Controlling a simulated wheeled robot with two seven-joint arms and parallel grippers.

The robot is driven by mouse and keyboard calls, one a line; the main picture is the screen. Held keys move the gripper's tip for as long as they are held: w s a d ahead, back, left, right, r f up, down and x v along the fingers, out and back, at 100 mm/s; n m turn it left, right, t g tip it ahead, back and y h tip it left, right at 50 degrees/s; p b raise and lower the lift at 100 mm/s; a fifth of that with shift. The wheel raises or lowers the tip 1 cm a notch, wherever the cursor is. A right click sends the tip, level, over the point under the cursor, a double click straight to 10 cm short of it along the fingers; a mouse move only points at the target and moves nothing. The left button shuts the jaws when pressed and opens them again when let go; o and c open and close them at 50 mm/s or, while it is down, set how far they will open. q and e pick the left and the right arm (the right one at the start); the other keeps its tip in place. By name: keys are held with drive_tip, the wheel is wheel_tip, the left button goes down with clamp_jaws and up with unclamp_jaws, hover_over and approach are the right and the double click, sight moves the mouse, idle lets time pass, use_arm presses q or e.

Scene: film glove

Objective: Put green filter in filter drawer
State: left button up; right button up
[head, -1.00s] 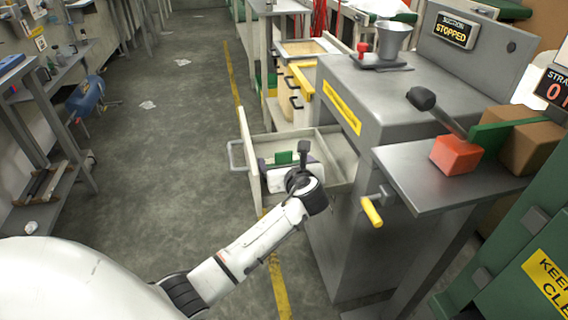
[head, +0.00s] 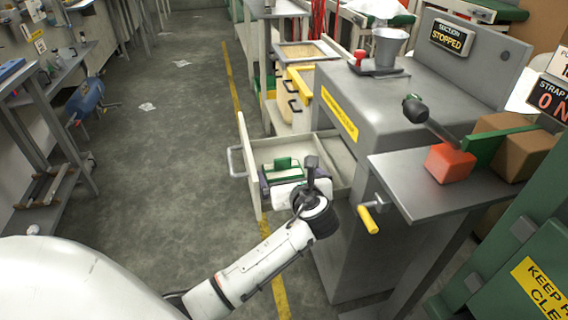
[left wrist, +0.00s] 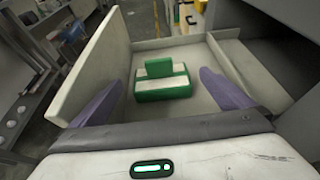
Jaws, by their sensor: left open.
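The green filter (head: 283,165), a green block with a pale band and a raised green tab, lies inside the open grey drawer (head: 240,147). In the left wrist view the filter (left wrist: 162,82) appears on the drawer floor, apart from the side walls. My left gripper (head: 287,178) is over the near part of the drawer, just in front of the filter. Its two purple fingers are spread wide in the left wrist view, with the filter between and beyond them and clear space on both sides. The filter's underside is hidden. My right gripper is not in view.
The drawer's front panel (head: 249,178) stands on the left, with the grey machine (head: 385,100) on the right. A yellow-handled crank (head: 369,218) sticks out beside it. A side table (head: 420,185) carries a red block (head: 449,162). The floor left of the drawer is open.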

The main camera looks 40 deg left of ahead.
use_arm(q)
drive_tip(key=p+v, duration=0.1)
drive_tip(key=v, duration=0.4)
drive_tip(key=shift+s+d+r, duration=0.15)
drive_tip(key=shift+s+d, duration=0.05)
drive_tip(key=shift+d, duration=0.05)
